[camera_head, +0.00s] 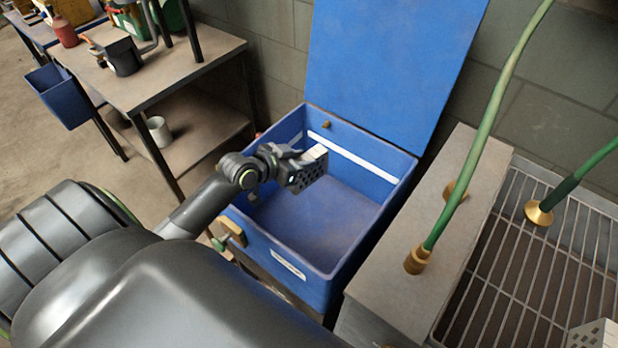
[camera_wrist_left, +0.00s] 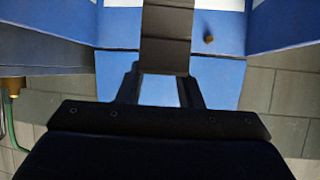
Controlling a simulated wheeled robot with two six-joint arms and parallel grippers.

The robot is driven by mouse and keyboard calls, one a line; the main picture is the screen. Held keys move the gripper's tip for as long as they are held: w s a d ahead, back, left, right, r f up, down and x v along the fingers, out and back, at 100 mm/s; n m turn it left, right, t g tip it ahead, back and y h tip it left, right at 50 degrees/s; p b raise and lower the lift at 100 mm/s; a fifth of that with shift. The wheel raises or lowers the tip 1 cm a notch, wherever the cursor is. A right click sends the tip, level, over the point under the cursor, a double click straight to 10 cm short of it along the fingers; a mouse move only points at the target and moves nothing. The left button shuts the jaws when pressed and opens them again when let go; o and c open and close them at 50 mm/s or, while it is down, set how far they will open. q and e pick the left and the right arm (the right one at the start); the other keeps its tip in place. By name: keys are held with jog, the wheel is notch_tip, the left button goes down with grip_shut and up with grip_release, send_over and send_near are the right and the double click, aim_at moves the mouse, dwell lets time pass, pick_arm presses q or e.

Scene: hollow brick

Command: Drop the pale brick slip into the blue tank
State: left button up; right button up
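The blue tank (camera_head: 374,222) stands open in the middle of the head view, its lid (camera_head: 392,62) raised at the back. My left gripper (camera_head: 298,172) reaches in from the left, over the tank's opening. It is shut on the pale brick slip (camera_head: 317,153), whose top is pale and whose shaded side has small holes. In the left wrist view, a dark, shaded block (camera_wrist_left: 167,38) lies at the tips of my left gripper (camera_wrist_left: 164,76); blue surfaces show around it. My right gripper is out of view.
A grey ledge (camera_head: 424,275) with a hose fitting borders the tank on the right, beside a wire rack (camera_head: 535,265). Another pale, holed block (camera_head: 597,336) shows at the bottom right corner. A workbench (camera_head: 190,75) stands at the upper left. The tank floor looks clear.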

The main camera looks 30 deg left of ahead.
pick_arm(q)
jog(key=o, duration=0.5)
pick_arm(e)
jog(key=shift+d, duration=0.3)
pick_arm(q)
jog(key=p+v, duration=0.3)
jog(key=v, duration=1.4)
jog(key=shift+s, duration=0.2)
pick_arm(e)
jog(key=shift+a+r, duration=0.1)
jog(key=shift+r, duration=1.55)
